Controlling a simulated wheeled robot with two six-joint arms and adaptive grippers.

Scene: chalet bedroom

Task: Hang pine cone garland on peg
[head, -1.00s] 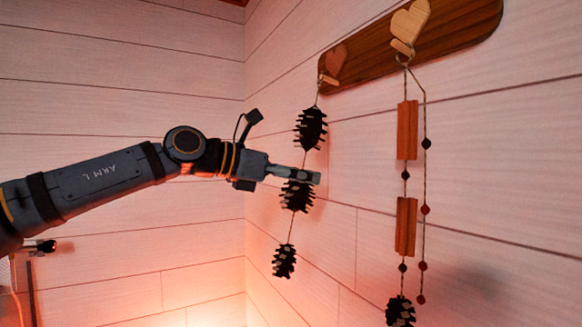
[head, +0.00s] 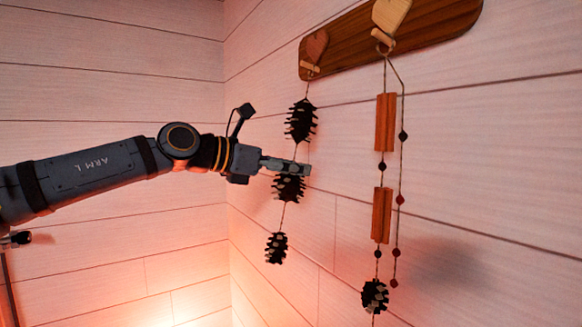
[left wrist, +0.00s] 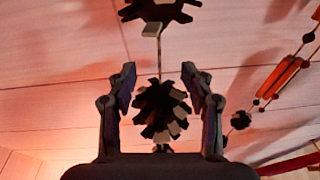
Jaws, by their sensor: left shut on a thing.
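The pine cone garland (head: 301,121) is a string of dark cones, hanging nearly straight below the left peg (head: 310,69) in the head view. Its string top reaches the peg; I cannot tell whether the loop is over it. My left gripper (head: 300,167) is shut on the garland at the middle cone (head: 289,188). In the left wrist view, this cone (left wrist: 160,108) sits between the two fingers of my left gripper (left wrist: 158,72), with another cone (left wrist: 158,10) above.
The wooden peg board (head: 440,26) is on the pale plank wall. A second garland (head: 384,123) of orange blocks, beads and a cone hangs from the right peg (head: 383,39). Open wall lies between the two garlands.

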